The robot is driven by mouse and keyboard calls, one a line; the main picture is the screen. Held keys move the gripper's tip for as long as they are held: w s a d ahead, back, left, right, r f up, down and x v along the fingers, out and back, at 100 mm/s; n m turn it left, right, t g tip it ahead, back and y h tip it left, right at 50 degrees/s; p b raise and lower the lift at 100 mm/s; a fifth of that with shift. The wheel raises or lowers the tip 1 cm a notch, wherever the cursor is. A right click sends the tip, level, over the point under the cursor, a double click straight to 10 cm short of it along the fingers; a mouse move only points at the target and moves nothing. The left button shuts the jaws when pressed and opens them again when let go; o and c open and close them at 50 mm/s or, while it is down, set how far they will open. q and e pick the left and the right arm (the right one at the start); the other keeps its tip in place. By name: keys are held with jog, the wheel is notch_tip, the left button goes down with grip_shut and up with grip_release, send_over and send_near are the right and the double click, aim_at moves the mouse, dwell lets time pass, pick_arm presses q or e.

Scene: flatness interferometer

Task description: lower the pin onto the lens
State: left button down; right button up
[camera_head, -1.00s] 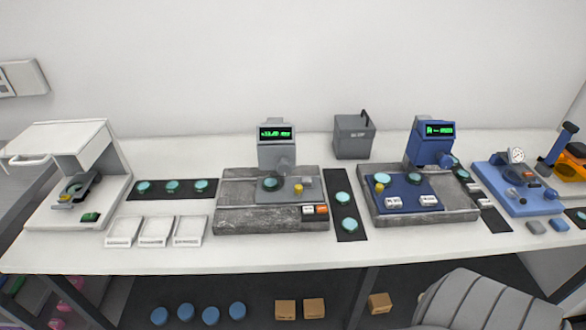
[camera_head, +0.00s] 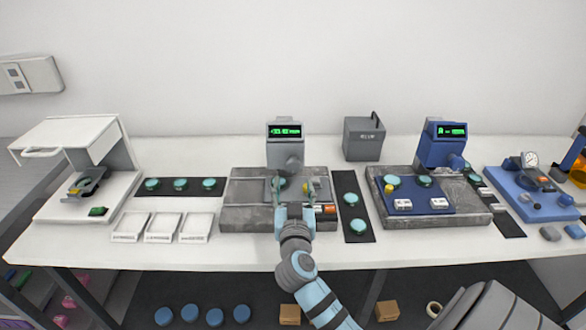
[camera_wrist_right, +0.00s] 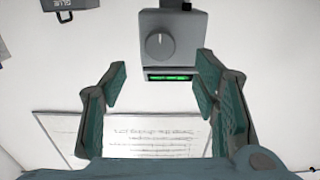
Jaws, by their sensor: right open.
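The grey gauge head (camera_head: 285,156) with a green display stands over the granite base (camera_head: 248,216). A teal lens (camera_head: 279,184) shows under it, partly hidden by my right gripper. The pin under the head is too small and covered to make out. My right gripper (camera_head: 294,188) is open, in front of and below the head. In the right wrist view its two fingers (camera_wrist_right: 163,66) stand apart with nothing held between them. The gauge head with a round knob (camera_wrist_right: 160,46) and green display shows upside down beyond them. My left gripper is not in view.
A blue gauge (camera_head: 442,150) stands to the right on its own base. A dark strip with teal discs (camera_head: 353,238) lies between the two stations. A grey box (camera_head: 365,140) stands behind. White trays (camera_head: 163,227) lie to the left.

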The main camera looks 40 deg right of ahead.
aim_at(293, 169)
jog(key=x, duration=0.8)
jog(key=shift+w+f, duration=0.1)
jog(key=shift+w, duration=0.05)
jog(key=shift+c, duration=0.2)
jog(key=c, duration=1.1)
jog(key=shift+c, duration=0.2)
